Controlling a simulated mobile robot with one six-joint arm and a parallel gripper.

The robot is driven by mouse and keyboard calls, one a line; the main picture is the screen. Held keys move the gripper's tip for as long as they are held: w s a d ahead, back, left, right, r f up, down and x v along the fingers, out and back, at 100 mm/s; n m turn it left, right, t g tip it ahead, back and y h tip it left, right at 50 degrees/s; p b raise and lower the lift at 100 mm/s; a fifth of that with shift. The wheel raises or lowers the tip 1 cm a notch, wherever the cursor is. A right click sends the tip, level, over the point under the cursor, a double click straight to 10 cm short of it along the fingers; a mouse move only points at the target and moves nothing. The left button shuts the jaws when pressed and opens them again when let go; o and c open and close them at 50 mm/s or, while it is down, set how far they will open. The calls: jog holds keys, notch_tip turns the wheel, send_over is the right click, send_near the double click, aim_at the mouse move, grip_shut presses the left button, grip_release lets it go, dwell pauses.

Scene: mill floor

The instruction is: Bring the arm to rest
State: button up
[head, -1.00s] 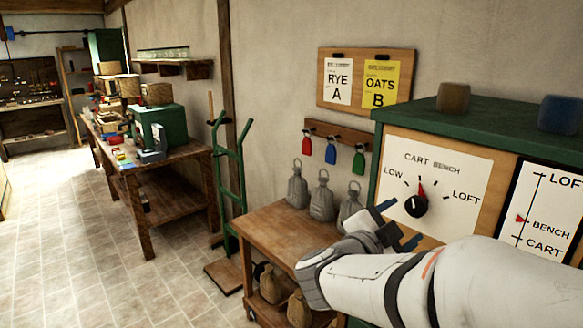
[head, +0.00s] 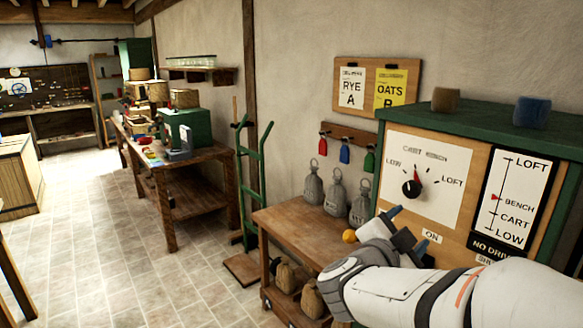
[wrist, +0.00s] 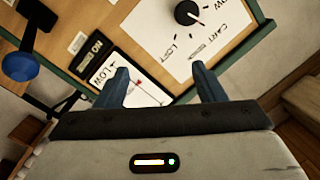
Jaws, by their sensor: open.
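My gripper (head: 410,232) is at the lower right of the head view, in front of the lower part of the control board and apart from the dial. Its fingers are spread and empty, and they also show open in the wrist view (wrist: 160,78). The arm reaches in from the right edge. The dial (head: 411,188) is a black knob with a red pointer standing roughly upward between its marks. It also shows in the wrist view (wrist: 187,13), beyond the fingers. Nothing is seen touching the fingers.
A level gauge (head: 516,190) is right of the dial. A blue-knobbed lever (wrist: 20,66) shows in the wrist view. The tiled floor (head: 110,250) at left is open.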

jog(key=a+f+n+y, duration=0.5)
jog(key=a+n+y, duration=0.6)
jog(key=y, duration=0.1)
jog(key=s+d+f+n+g, duration=0.2)
jog(key=s+f+g, duration=0.3)
jog(key=s, duration=0.3)
jog(key=s+d+f+n+g, duration=0.2)
jog(key=s+f+g, duration=0.3)
jog(key=s, duration=0.4)
jog(key=shift+s+d+f+n, duration=0.15)
jog(key=shift+s+d+n, duration=0.05)
jog(key=shift+n, duration=0.5)
